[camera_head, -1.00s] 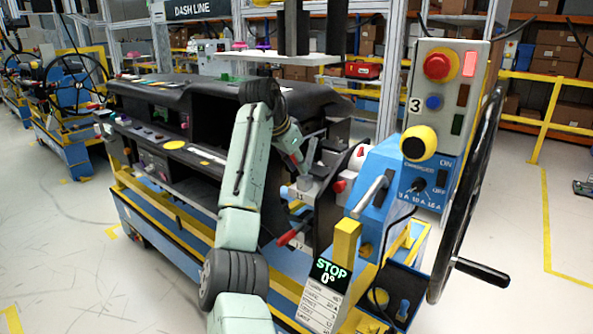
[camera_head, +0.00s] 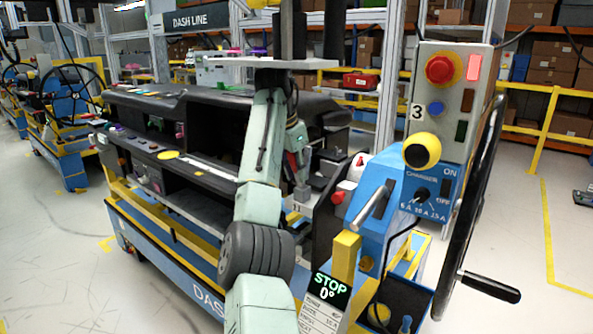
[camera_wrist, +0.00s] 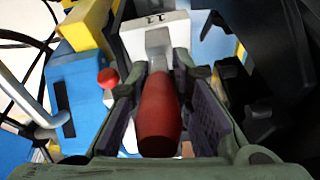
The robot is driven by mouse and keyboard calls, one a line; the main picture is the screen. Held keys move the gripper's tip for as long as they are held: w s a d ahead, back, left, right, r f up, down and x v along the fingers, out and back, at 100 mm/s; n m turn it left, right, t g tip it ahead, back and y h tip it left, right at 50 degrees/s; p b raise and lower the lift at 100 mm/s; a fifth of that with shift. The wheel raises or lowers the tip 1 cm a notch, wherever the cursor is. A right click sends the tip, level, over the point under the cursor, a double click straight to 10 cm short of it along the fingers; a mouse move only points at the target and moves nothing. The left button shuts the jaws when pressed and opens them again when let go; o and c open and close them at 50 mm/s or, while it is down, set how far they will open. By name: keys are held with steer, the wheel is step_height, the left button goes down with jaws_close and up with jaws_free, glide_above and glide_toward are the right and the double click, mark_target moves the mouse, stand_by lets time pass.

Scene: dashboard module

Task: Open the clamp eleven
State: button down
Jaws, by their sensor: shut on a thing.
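Clamp eleven, a grey-white block marked "11" (camera_wrist: 155,20), shows at the top of the wrist view. Its red handle (camera_wrist: 159,115) points toward the camera between the fingers of my gripper (camera_wrist: 162,92). The green fingers with dark pads are shut on the handle, one on each side. In the head view my gripper (camera_head: 299,165) is at the right end of the dashboard module, beside the blue charger. A bit of red shows at the gripper there, and the clamp's marked block (camera_head: 297,208) is partly hidden by my arm.
The blue charger unit (camera_head: 430,186) with a grey button panel (camera_head: 446,90) stands just right of the clamp. A large black handwheel (camera_head: 476,215) is beyond it. The dashboard (camera_head: 200,115) lies left. A yellow post (camera_head: 345,257) stands in front. A red knob (camera_wrist: 108,78) sits near the handle.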

steer(key=shift+w+d+r, duration=0.1)
steer(key=shift+d, duration=0.05)
steer(key=c, duration=1.8)
jaws_free()
steer(key=shift+c, duration=0.2)
steer(key=o, duration=0.4)
steer(key=shift+w, duration=0.1)
steer(key=shift+f, duration=0.2)
